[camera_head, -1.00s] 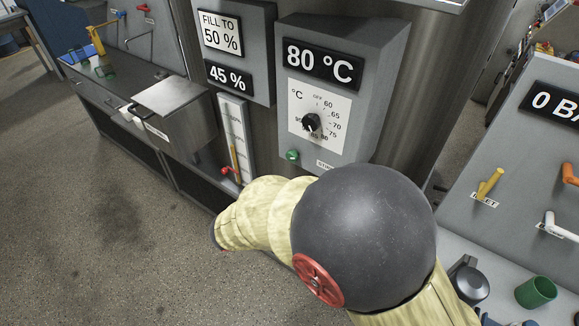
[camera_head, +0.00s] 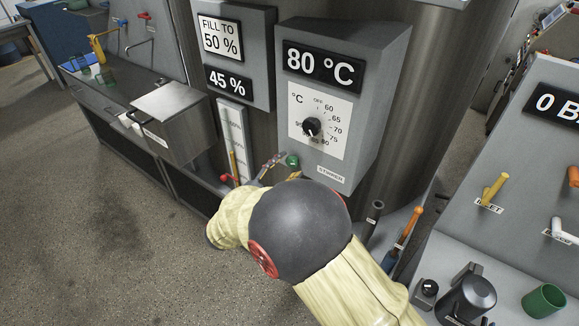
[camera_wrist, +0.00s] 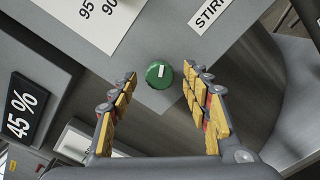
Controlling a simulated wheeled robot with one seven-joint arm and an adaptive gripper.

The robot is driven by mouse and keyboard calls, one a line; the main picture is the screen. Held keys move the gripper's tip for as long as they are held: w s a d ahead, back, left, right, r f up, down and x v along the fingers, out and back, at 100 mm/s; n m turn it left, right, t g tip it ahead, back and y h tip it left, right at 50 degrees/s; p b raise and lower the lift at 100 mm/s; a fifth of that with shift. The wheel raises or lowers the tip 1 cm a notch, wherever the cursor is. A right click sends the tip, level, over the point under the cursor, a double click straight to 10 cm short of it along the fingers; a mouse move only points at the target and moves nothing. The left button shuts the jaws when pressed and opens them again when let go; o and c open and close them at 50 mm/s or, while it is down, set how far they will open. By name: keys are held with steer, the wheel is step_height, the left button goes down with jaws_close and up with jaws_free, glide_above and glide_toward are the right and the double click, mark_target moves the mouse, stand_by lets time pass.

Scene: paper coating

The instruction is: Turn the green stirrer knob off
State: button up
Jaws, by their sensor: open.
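The green stirrer knob (camera_head: 292,160) sits low on the front of the grey temperature box (camera_head: 356,110), left of the STIRRER label (camera_head: 331,174). In the wrist view the green knob (camera_wrist: 159,74) has a white bar mark, and it lies ahead of the fingertips, roughly between their lines. My gripper (camera_wrist: 160,88) is open and empty, with a yellow-padded finger on each side. In the head view my gripper (camera_head: 270,166) is just left of the knob and small. The fingers appear apart from the knob; the exact gap is hard to tell.
The black temperature dial (camera_head: 311,127) is above the knob, under the 80 °C display (camera_head: 322,68). The level gauge (camera_head: 233,140) with a red valve stands to the left. Orange and dark handles (camera_head: 408,228) stand to the right below the box.

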steer(key=shift+x, duration=1)
steer(key=shift+c, duration=1.3)
steer(key=c, duration=0.9)
